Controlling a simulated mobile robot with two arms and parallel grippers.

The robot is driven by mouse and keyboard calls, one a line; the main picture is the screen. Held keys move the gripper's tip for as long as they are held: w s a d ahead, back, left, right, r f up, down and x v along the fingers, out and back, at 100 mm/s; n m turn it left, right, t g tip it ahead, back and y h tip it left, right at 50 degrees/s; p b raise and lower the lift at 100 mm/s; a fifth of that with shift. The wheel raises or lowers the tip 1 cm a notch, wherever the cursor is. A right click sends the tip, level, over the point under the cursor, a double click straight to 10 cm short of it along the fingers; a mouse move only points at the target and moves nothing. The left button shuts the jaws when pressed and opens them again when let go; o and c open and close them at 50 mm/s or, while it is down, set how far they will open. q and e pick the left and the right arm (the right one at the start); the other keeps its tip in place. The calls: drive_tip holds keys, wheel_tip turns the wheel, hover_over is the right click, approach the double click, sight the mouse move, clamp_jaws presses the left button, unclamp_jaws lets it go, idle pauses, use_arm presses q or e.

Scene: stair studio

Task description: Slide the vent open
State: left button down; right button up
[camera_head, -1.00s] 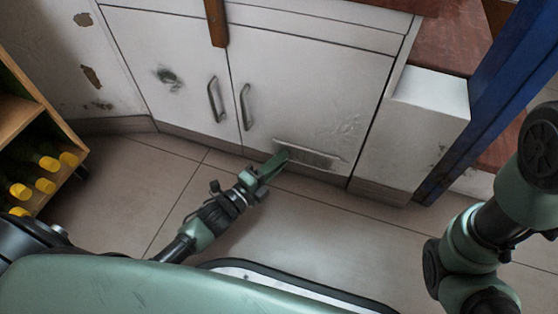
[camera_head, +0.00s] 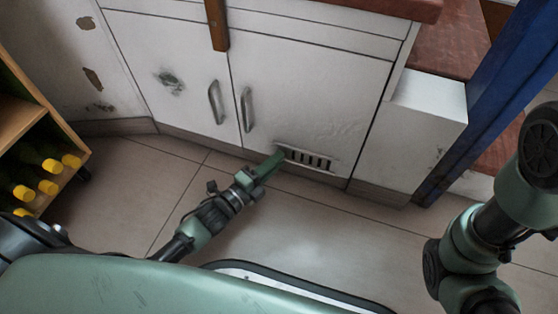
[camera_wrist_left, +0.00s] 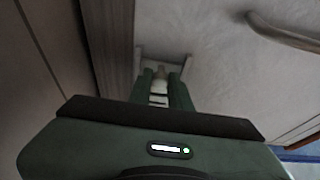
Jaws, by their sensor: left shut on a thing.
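The vent (camera_head: 310,159) is a small slotted plate low on the right white cabinet door. Several dark slots show in it in the head view. My left gripper (camera_head: 276,158) is at the vent's left end, its fingers touching it. In the left wrist view the two green fingers (camera_wrist_left: 164,88) are shut on a small pale part of the vent (camera_wrist_left: 161,73), with light and dark slots between them. The exact part held is mostly hidden by the fingers. My right arm shows at the right edge of the head view, but its gripper is out of view.
A wooden rack (camera_head: 22,120) with yellow-capped bottles (camera_head: 48,187) is at the left. A blue post (camera_head: 490,105) stands at the right. The tiled floor (camera_head: 330,215) before the cabinet is clear.

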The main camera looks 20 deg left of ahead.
use_arm(q)
drive_tip(key=shift+a, duration=0.25)
drive_tip(key=c, duration=1.3)
unclamp_jaws()
drive_tip(key=shift+a, duration=0.1)
drive_tip(key=p+v, duration=0.4)
drive_tip(key=v, duration=0.3)
drive_tip(key=shift+s, duration=0.35)
drive_tip(key=shift+a, duration=0.1)
